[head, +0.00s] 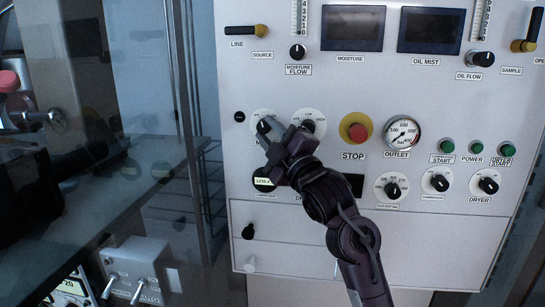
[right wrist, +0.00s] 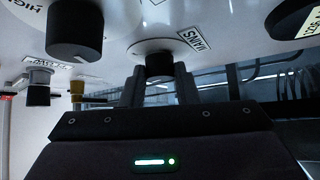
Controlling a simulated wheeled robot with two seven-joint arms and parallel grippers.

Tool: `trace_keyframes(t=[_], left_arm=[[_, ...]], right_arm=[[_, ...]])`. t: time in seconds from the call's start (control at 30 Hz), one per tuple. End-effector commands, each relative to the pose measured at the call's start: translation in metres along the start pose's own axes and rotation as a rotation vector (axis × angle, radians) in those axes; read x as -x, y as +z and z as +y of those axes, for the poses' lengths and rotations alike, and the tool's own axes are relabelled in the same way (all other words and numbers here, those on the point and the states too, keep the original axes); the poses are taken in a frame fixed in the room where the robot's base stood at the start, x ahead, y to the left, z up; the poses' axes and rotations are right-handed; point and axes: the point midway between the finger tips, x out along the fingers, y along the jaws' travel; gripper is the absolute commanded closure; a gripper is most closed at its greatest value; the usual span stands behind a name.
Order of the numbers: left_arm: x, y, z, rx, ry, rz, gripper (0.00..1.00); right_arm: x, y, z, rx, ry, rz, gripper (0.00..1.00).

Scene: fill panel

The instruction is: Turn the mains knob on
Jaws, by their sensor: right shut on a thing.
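The mains knob is a black knob on a round white plate (head: 257,115) at the left of the grey panel. It shows in the right wrist view as a dark cylinder (right wrist: 158,66) beside an upside-down label ending in "INS". My right gripper (head: 269,130) reaches up from the lower right and covers most of the knob in the head view. Its two fingers (right wrist: 158,83) stand on either side of the knob and are shut on it. The knob's pointer is hidden, so I cannot tell its setting. My left gripper is not in view.
A second round knob (head: 308,123) sits close to the right of my gripper. A red stop button (head: 357,132) on a yellow ring and an outlet gauge (head: 402,134) are farther right. A box with toggle switches (head: 133,276) stands at the lower left.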

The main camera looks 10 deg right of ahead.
Motion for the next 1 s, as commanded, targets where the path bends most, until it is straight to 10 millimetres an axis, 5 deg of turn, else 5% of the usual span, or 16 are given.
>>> trace_keyframes(t=[0.03, 0.4, 1.0], left_arm=[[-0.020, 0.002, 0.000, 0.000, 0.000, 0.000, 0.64], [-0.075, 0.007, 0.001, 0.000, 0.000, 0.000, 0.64], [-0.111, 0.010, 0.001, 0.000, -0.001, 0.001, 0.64]], right_arm=[[0.003, 0.001, -0.004, -0.031, 0.045, 0.005, 0.95], [0.001, -0.002, -0.007, -0.284, 0.292, 0.008, 0.95], [-0.004, -0.006, -0.007, -0.603, 0.612, 0.007, 0.95]])
